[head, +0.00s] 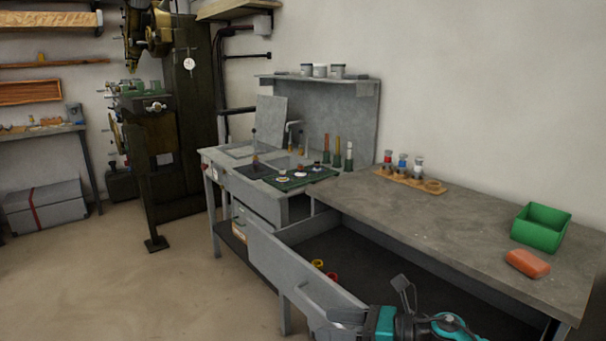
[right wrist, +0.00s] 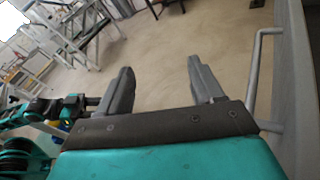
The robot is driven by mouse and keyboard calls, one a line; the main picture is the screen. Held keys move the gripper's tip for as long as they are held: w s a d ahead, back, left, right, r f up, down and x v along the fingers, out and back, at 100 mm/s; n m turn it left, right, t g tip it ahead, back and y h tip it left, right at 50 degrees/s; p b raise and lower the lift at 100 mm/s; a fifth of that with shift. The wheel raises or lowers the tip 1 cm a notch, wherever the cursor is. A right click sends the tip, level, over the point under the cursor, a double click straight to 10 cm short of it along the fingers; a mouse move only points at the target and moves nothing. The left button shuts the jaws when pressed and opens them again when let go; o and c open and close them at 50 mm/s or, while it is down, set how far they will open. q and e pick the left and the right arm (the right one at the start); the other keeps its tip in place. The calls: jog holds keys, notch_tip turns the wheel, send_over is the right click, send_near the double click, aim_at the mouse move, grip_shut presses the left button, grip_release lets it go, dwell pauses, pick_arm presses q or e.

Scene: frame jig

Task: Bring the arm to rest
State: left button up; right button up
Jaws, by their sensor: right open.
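My right gripper (head: 375,302) is at the bottom of the head view, beside the front of the open drawer (head: 292,266) and its handle. In the right wrist view the two grey fingers of my right gripper (right wrist: 160,85) stand wide apart, with only floor between them. It holds nothing. The drawer handle (right wrist: 255,80) shows just right of the fingers there; I cannot tell whether they touch. My left gripper is in neither view.
The drawer stands out from the workbench (head: 450,220) and holds red and yellow rings (head: 318,264). On the bench are a green bin (head: 541,227), an orange block (head: 527,263) and a wooden holder (head: 410,181) with small bottles. Open floor (head: 150,290) lies left.

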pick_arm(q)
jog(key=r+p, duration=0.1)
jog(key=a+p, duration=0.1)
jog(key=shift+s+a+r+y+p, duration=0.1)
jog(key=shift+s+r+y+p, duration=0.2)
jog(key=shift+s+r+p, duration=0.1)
pick_arm(e)
jog(key=s+d+f+n+t+h, duration=0.2)
jog(key=s+d+f+n+h, duration=0.1)
jog(key=s+n, duration=0.4)
jog(key=s+d+f+n+t+h, duration=0.2)
jog(key=s+d+f+n+h, duration=0.2)
jog(key=n, duration=0.7)
jog(key=s+d+f+n+t+h, duration=0.1)
jog(key=s+d+f+n+h, duration=0.3)
jog(key=s+n, duration=0.5)
jog(key=shift+s+d+f+t+h, duration=0.15)
jog(key=shift+s+f+t+h, duration=0.25)
jog(key=shift+s+f+h, duration=0.7)
jog(key=shift+w+r, duration=0.15)
jog(key=shift+r, duration=0.05)
